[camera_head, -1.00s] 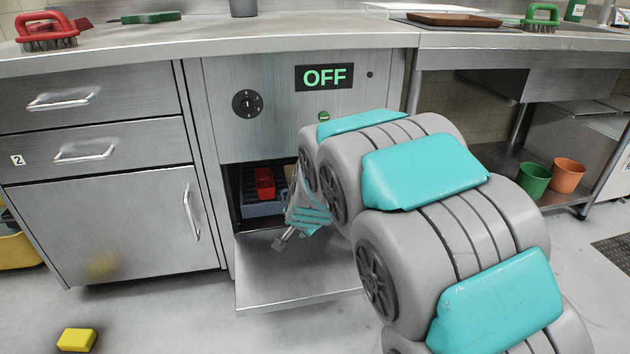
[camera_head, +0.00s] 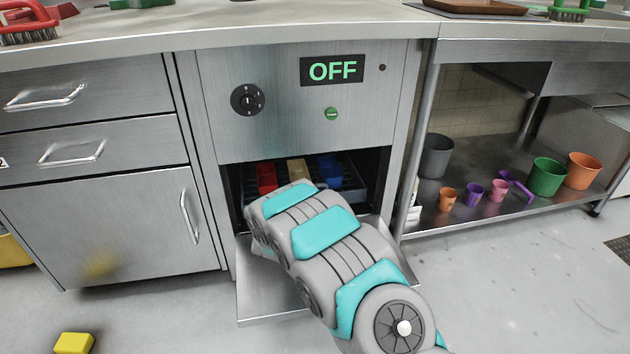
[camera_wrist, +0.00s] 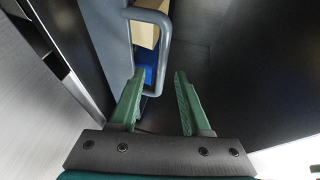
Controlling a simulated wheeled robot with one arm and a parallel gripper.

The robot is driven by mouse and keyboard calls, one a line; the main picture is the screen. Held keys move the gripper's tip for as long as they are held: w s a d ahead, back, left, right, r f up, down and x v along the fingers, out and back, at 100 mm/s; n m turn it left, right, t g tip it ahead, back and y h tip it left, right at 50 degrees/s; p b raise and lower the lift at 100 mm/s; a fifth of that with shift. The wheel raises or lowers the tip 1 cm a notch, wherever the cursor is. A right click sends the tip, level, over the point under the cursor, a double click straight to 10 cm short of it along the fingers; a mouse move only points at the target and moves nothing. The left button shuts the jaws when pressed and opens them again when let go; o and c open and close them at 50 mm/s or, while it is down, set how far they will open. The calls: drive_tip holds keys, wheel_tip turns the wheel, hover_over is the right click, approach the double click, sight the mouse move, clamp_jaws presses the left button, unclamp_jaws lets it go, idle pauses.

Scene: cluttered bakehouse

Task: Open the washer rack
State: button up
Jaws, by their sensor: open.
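The washer (camera_head: 290,110) has its front door (camera_head: 262,290) folded down, and its display reads OFF. Inside sits the blue-grey washer rack (camera_head: 352,193), holding a red, a tan and a blue item. My arm hides the rack's front and my gripper in the head view. In the wrist view the rack's front wall (camera_wrist: 108,45) has a grey loop handle (camera_wrist: 165,55). My gripper (camera_wrist: 159,72) is open, with its two green fingers on either side of the handle's bar in the picture. I cannot tell whether they touch it.
A cabinet with drawers (camera_head: 90,150) stands left of the washer. On the right, an open shelf (camera_head: 480,215) holds cups and buckets, such as a green bucket (camera_head: 548,175). A yellow sponge-like block (camera_head: 74,343) lies on the floor, which is otherwise clear in front.

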drive_tip(key=shift+x, duration=3.95)
drive_tip(key=shift+r, duration=0.1)
clamp_jaws()
